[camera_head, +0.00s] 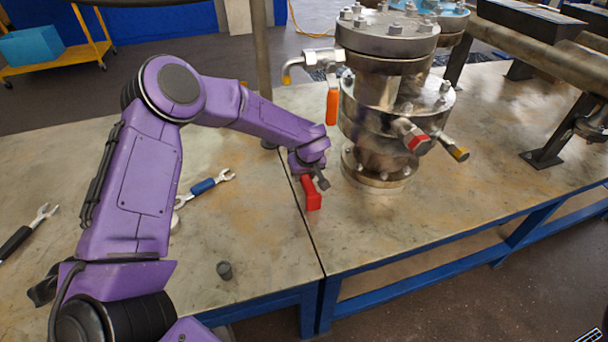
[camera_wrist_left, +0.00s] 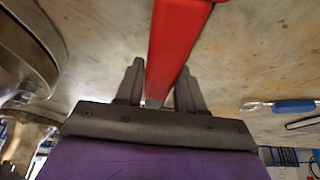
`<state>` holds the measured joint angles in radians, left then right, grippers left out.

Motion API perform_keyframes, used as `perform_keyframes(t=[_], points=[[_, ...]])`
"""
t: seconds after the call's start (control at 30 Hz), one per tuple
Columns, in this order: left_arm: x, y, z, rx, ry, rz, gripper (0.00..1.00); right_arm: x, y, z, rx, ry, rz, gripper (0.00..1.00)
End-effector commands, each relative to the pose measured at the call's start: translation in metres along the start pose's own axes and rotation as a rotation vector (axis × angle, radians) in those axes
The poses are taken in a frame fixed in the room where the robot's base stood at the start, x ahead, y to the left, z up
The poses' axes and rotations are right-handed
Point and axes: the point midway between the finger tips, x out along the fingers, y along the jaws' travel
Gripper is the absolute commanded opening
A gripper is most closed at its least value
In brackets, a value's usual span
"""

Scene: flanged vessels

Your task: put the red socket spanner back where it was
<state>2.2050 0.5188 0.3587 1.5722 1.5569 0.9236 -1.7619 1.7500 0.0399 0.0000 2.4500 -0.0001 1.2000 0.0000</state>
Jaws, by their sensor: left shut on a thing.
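The red socket spanner (camera_head: 312,194) is in my left gripper (camera_head: 318,178), just left of the steel flanged vessel (camera_head: 380,95). In the head view its red end hangs low over the table near the seam; I cannot tell whether it touches the top. In the left wrist view the red spanner (camera_wrist_left: 176,42) runs up and away between the two dark fingers of the gripper (camera_wrist_left: 160,90), which are shut on it. Its far end is cut off by the frame. My right gripper is not in view.
A blue-handled spanner (camera_head: 204,187) and a black-handled spanner (camera_head: 22,237) lie on the table at left. The vessel has an orange-handled valve (camera_head: 332,106) and side fittings. The table front right of the seam is clear.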

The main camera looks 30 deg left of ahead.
Motion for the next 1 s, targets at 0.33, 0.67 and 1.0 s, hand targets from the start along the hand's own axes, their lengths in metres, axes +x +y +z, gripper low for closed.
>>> perform_keyframes(t=[0.33, 0.67, 1.0], points=[[0.002, 0.000, 0.001, 0.000, 0.000, 0.000, 0.64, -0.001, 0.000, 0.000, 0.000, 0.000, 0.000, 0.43], [-0.015, 0.000, -0.001, 0.000, 0.000, 0.003, 0.64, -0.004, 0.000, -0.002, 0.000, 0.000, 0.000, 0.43], [-0.045, -0.004, 0.082, 0.005, 0.000, 0.000, 0.64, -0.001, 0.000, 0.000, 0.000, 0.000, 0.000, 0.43]])
